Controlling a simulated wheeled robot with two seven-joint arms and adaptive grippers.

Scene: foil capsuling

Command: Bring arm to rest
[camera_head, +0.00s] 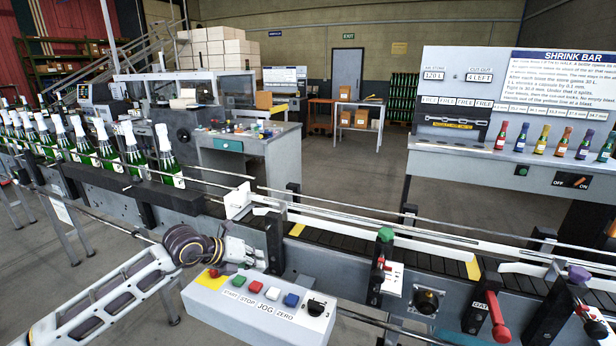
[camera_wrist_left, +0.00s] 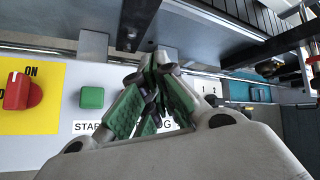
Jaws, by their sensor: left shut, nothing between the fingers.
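My left arm comes in from the lower left in the head view. Its gripper (camera_head: 250,256) hangs just above the back edge of the grey button box (camera_head: 212,302), in front of the conveyor. In the left wrist view the green-padded fingers (camera_wrist_left: 150,100) are shut together with nothing between them. They cover part of the box's label strip. The green START button (camera_wrist_left: 92,97) and a red switch on a yellow plate (camera_wrist_left: 45,100) show to the left of the fingers, apart from them. My right gripper is not in either view.
A row of foil-topped green bottles (camera_head: 105,145) stands on the conveyor at the left. The conveyor (camera_head: 330,232) runs to the right, with a red-handled lever (camera_head: 497,318) at its front. The shrink bar board (camera_head: 515,110) stands at the back right. Open floor (camera_head: 345,180) lies behind the conveyor.

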